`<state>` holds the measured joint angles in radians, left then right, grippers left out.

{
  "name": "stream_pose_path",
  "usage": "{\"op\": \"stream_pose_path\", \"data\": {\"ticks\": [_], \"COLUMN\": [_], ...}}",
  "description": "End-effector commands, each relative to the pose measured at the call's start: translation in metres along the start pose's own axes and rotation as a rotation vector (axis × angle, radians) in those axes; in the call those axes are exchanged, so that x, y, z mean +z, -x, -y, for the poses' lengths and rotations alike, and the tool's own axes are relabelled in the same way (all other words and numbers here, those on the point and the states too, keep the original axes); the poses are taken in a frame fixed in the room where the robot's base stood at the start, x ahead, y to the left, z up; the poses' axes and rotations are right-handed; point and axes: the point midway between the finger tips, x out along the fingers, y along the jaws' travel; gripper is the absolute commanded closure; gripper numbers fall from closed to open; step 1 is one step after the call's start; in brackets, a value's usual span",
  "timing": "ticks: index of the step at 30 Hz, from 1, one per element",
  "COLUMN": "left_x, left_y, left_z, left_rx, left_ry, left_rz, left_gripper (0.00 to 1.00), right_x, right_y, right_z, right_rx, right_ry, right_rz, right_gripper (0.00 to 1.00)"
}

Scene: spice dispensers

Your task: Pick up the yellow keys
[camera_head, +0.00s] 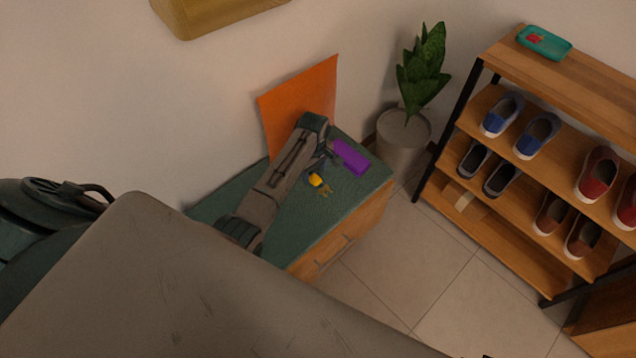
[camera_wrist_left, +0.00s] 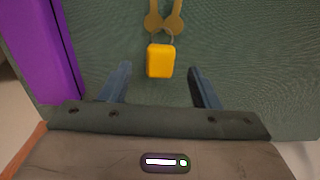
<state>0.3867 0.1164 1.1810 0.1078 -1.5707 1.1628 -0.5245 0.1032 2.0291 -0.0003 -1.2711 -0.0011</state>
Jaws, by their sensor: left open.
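The yellow keys (camera_head: 317,181) lie on the green top of a small wooden cabinet (camera_head: 340,222) in the head view. In the left wrist view, the yellow fob (camera_wrist_left: 160,61) lies in line with the gap between my fingers, with two brass keys (camera_wrist_left: 163,17) beyond it on a ring. My left gripper (camera_wrist_left: 160,82) is open and empty, one finger on each side of the fob's line. In the head view my left arm reaches over the cabinet and its wrist partly hides the surface by the keys. My right gripper is not in view.
A purple block-like object (camera_head: 350,157) lies close beside the keys. An orange panel (camera_head: 292,103) stands at the wall behind the cabinet. A potted plant (camera_head: 403,135) and a shoe rack (camera_head: 533,180) stand to the right. Floor in front of the cabinet is clear.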

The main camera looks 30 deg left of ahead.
Motion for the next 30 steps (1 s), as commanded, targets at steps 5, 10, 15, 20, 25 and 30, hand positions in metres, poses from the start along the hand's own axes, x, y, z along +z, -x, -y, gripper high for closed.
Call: {"op": "stream_pose_path", "data": {"ticks": [5, 10, 15, 20, 25, 30], "left_x": [0.000, 0.000, 0.000, 0.000, 0.000, 0.000], "left_y": [-0.022, -0.024, -0.024, -0.024, -0.024, -0.021], "left_z": [0.001, 0.001, 0.001, 0.001, 0.001, 0.001], "left_rx": [0.000, 0.001, 0.001, 0.001, 0.001, 0.001], "left_ry": [-0.001, -0.001, 0.000, 0.000, 0.000, 0.000], "left_rz": [0.000, -0.001, 0.000, 0.000, -0.001, -0.001], "left_gripper": [0.44, 0.44, 0.57, 0.89, 0.92, 0.92], "right_x": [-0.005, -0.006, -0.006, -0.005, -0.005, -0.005], "right_y": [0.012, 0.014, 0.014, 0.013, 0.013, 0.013], "right_z": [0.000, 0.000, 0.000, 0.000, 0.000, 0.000], "right_rx": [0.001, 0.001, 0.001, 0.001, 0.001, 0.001], "right_ry": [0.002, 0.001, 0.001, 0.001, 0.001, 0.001], "right_rz": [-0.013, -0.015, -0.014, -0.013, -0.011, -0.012], "right_gripper": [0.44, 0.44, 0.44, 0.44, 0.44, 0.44]}}
